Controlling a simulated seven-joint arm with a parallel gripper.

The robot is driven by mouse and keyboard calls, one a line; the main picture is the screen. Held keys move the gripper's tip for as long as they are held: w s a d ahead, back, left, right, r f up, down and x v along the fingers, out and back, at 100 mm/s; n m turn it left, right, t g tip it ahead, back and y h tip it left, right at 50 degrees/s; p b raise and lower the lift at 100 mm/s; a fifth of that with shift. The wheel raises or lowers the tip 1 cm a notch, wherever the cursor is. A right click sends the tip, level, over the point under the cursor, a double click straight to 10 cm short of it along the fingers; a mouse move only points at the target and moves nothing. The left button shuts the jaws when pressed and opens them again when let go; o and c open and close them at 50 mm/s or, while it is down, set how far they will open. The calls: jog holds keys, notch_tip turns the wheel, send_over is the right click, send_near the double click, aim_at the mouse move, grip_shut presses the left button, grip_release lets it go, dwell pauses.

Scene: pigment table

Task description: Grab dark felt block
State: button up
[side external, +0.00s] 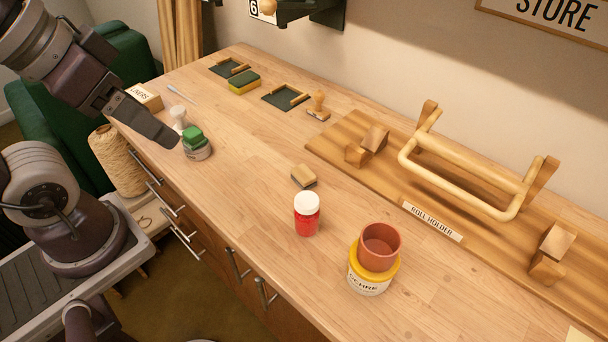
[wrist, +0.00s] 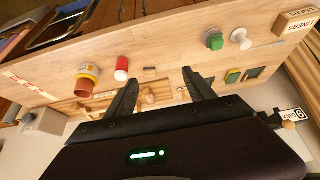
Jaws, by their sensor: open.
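A small block (side external: 304,176) with a tan top and a dark lower layer, which looks like the felt block, lies on the wooden table near its middle. In the wrist view it is a small dark shape (wrist: 150,69), seen beyond the gap between my fingers. My gripper (side external: 165,136) is open and empty, above the left part of the table, well to the left of the block. In the wrist view my two fingers (wrist: 160,82) are spread wide with nothing between them.
A red jar with a white lid (side external: 307,214) stands just in front of the block. A terracotta pot (side external: 380,246) sits on a yellow ochre tin (side external: 369,283). A green-topped tin (side external: 196,150) stands near my gripper. The roll holder (side external: 465,184) lies behind right.

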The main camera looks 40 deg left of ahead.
jog(key=n+g+h, duration=0.7)
jog(key=n+h, duration=0.3)
jog(key=n, duration=0.4)
send_near(303, 171)
jog(key=s+d+r, duration=0.3)
jog(key=s+r, duration=0.1)
jog(key=w+f+n, duration=0.1)
jog(key=f, duration=0.1)
jog(key=w+a+f+n+t+h, duration=0.1)
jog(key=w+a+f+n+h, duration=0.1)
jog(key=f+n, duration=0.1)
jog(key=shift+w+a+f, duration=0.1)
jog(key=shift+w+f, duration=0.05)
jog(key=shift+f, duration=0.15)
jog(key=x, duration=0.6)
jog(key=shift+f, duration=0.45)
jog(key=shift+d+f, duration=0.15)
jog(key=shift+d, duration=0.1)
grip_shut()
